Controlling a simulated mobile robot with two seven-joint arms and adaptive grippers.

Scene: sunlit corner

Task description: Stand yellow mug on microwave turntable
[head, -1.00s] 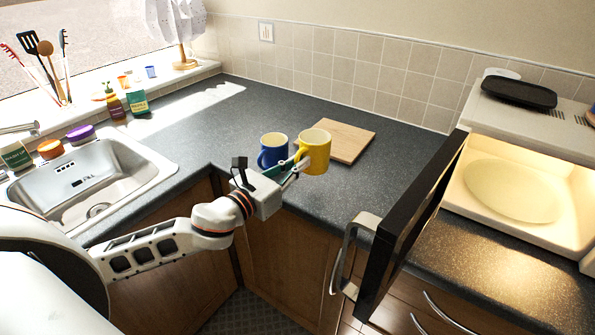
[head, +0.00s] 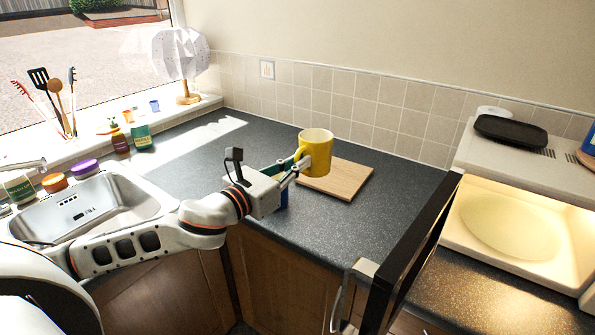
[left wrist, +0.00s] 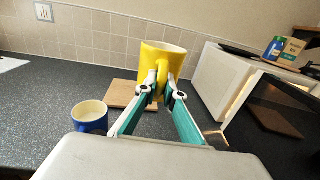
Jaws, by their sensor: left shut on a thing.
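My right gripper is not in view.
A blue mug (left wrist: 90,117) stands on the counter, mostly hidden behind my left gripper in the head view. A wooden board (head: 340,180) lies behind. The open door stands between the held mug and the turntable. A black tray (head: 511,130) lies on the microwave.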

